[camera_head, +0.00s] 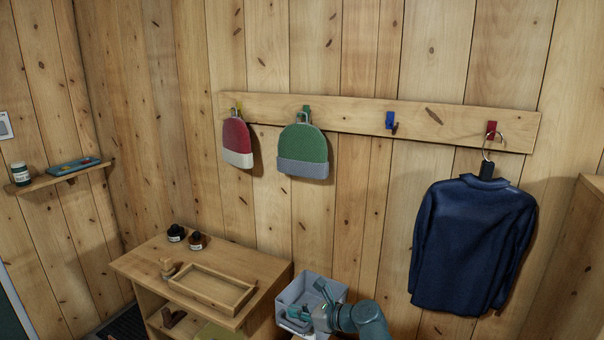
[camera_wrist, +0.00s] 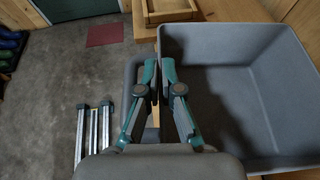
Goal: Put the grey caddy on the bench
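The grey caddy (camera_head: 290,291) is an open box just right of the wooden bench (camera_head: 140,262) in the head view. In the wrist view the caddy (camera_wrist: 245,100) fills the right side, and its inside looks empty. My gripper (camera_head: 318,299) is at the caddy. In the wrist view my gripper (camera_wrist: 164,84) has its fingertips close together, one on each side of the caddy's near-left wall, and it looks shut on that wall. The caddy's underside is hidden, so I cannot tell what bears it.
On the bench top are a shallow wooden tray (camera_head: 212,288), two dark bottles (camera_head: 187,237) and a small wooden piece (camera_head: 168,267). The bench's front-left top is bare. Hats (camera_head: 303,150) and a navy sweater (camera_head: 470,245) hang above. A red mat (camera_wrist: 104,35) lies on the floor.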

